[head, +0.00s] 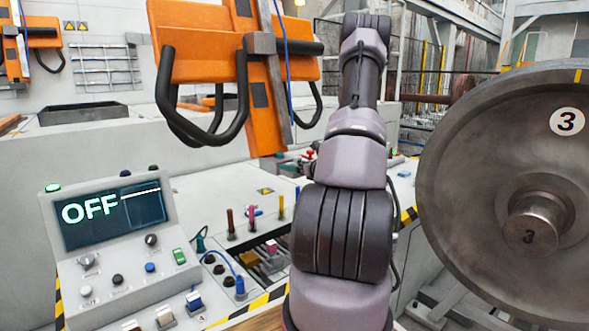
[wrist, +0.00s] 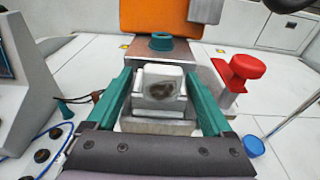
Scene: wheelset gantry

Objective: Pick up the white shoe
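The white shoe (wrist: 159,102) appears to be the small white block in the middle of the wrist view, with a dark smudge on its face. It rests on a grey metal base. My gripper (wrist: 158,74) is open, its two teal fingers on either side of the block. The fingers lie close to its sides; whether they touch it I cannot tell. In the head view the gripper and the block are hidden behind my arm.
A red knob (wrist: 241,70) stands close right of the fingers, with a blue cap (wrist: 253,146) nearer. A teal ring (wrist: 161,41) and an orange panel lie beyond. In the head view a console reading OFF (head: 105,218) is left, a large wheel (head: 480,130) right, and an orange handled frame (head: 205,45) above.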

